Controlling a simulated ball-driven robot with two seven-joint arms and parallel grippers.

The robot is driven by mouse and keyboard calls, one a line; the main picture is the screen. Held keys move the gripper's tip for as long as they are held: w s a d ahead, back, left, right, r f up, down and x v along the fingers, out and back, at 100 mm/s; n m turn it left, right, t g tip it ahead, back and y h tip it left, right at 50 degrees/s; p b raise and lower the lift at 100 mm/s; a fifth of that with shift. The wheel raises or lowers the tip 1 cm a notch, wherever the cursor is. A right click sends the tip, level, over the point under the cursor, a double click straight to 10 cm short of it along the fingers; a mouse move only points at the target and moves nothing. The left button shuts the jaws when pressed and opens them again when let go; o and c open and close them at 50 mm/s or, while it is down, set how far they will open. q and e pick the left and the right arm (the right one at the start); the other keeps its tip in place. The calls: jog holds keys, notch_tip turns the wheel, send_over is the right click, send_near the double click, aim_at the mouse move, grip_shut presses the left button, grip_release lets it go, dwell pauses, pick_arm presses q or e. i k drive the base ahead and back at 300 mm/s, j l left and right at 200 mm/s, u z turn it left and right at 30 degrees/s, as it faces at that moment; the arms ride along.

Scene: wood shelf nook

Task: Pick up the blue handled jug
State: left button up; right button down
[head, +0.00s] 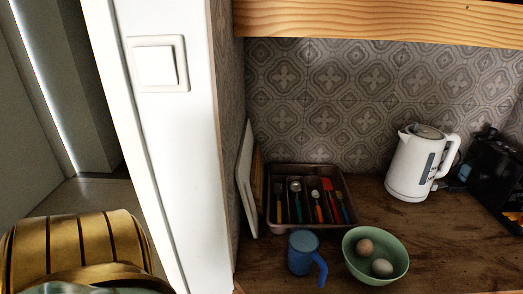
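The blue handled jug (302,253) stands upright on the wooden counter near its front edge, at the lower middle of the head view. Its handle (321,268) points to the right and toward me. It stands in front of the utensil tray (269,222) and just left of the green bowl (350,264). Neither of my grippers shows in the head view.
The bowl holds two eggs. A white kettle (411,168) and a black appliance (497,170) stand at the right. Boards (246,180) lean on the left wall. A wooden shelf (380,22) hangs above. The counter's front right (455,255) is clear.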

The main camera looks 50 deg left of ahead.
aim_at(304, 243)
jog(key=j+u, duration=0.1)
jog(key=u, duration=1.1)
